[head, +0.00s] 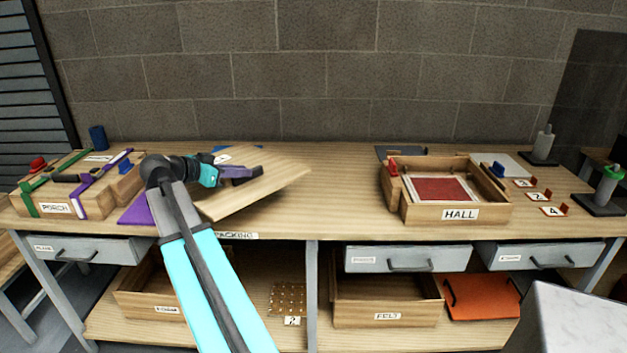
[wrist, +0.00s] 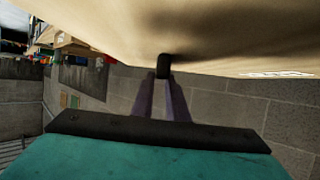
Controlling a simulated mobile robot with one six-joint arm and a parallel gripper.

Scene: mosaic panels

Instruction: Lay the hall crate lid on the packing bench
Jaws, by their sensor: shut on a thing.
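My gripper (head: 250,172) is shut on the dark knob (wrist: 163,66) of a flat wooden lid (head: 275,183), over the left half of the packing bench (head: 345,160). The lid looks tilted; I cannot tell whether its edge touches the bench. In the wrist view the lid's pale face (wrist: 230,35) fills the top, with a white label at right. The hall crate (head: 460,215) stands open on the bench's right half, with a red panel in a pale frame (head: 440,189) inside.
The strapped porch crate (head: 55,209) stands at the far left, beside a purple sheet (head: 137,212). A blue item (head: 232,148) shows behind my gripper. Bare bench top lies between the lid and the hall crate.

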